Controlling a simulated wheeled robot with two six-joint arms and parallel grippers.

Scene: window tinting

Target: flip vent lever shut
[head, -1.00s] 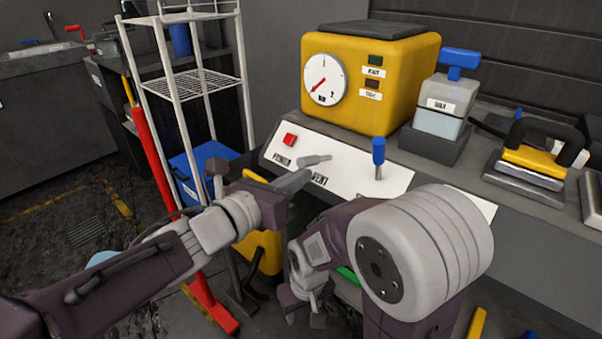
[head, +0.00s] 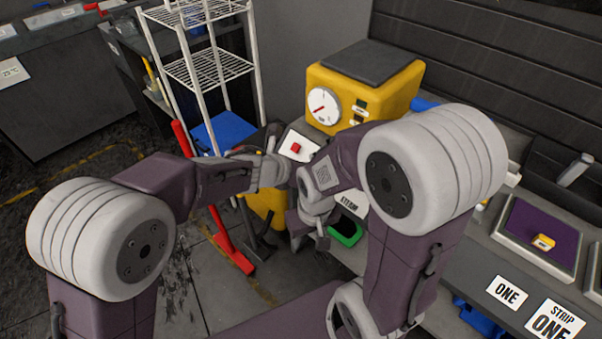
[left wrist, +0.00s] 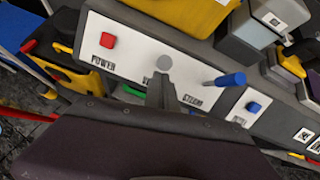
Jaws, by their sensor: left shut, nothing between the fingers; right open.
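The vent lever's round grey knob (left wrist: 165,62) shows in the left wrist view on the white panel (left wrist: 133,52), with the label below it partly covered. My left gripper (left wrist: 165,84) is shut and empty, its tips just below the knob in that picture; I cannot tell whether they touch. In the head view the vent lever and my left fingertips are hidden behind my right arm. My right gripper (head: 312,238) is open and empty, hanging low in front of the bench.
The red power button (left wrist: 107,40) is left of the lever. The blue steam lever (left wrist: 230,80) and a blue button (left wrist: 254,107) are to the right. The yellow machine (head: 375,95) stands behind the panel. A white wire rack (head: 205,68) and red stand (head: 218,225) are at left.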

